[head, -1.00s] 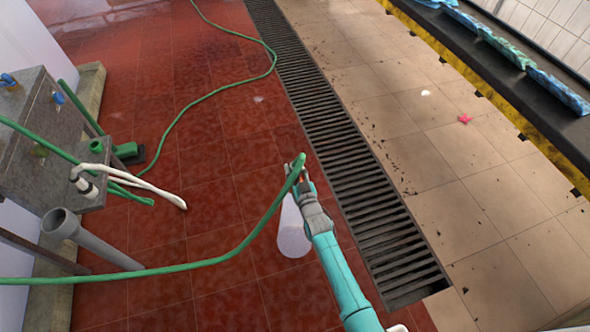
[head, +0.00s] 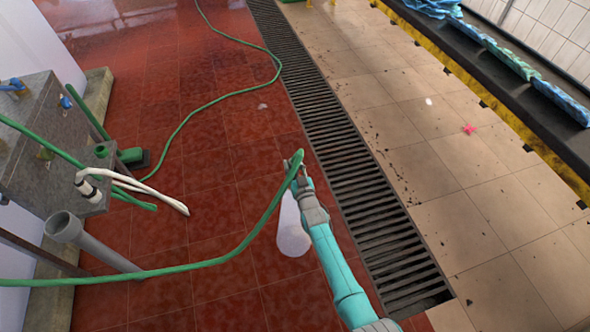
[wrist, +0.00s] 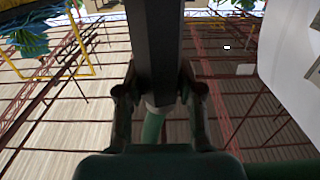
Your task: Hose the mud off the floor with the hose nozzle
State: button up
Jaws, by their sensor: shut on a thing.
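My gripper (head: 299,174) is shut on the hose nozzle, over the red tiles left of the drain grate. In the wrist view the dark nozzle (wrist: 155,50) stands between the two fingers of my gripper (wrist: 158,95). The green hose (head: 225,256) runs from my gripper to the left edge. Dark mud specks (head: 397,149) dot the beige tiles right of the grate. The nozzle is mostly hidden by my gripper in the head view.
The drain grate (head: 345,150) runs between the red floor (head: 217,160) and the beige tiles (head: 470,220). A pink star-shaped thing (head: 469,129) and a small white thing (head: 429,101) lie on the beige side. A grey stand (head: 62,125) with pipes is at left, a dark ledge (head: 500,75) at right.

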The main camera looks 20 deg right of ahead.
jog(key=shift+w, duration=2.05)
jog(key=shift+d, duration=0.1)
jog(key=d, duration=0.8)
jog(key=shift+d, duration=0.25)
dwell(0.5)
jog(key=s, duration=0.9)
jog(key=shift+s, duration=0.3)
dwell(0.7)
dwell(1.1)
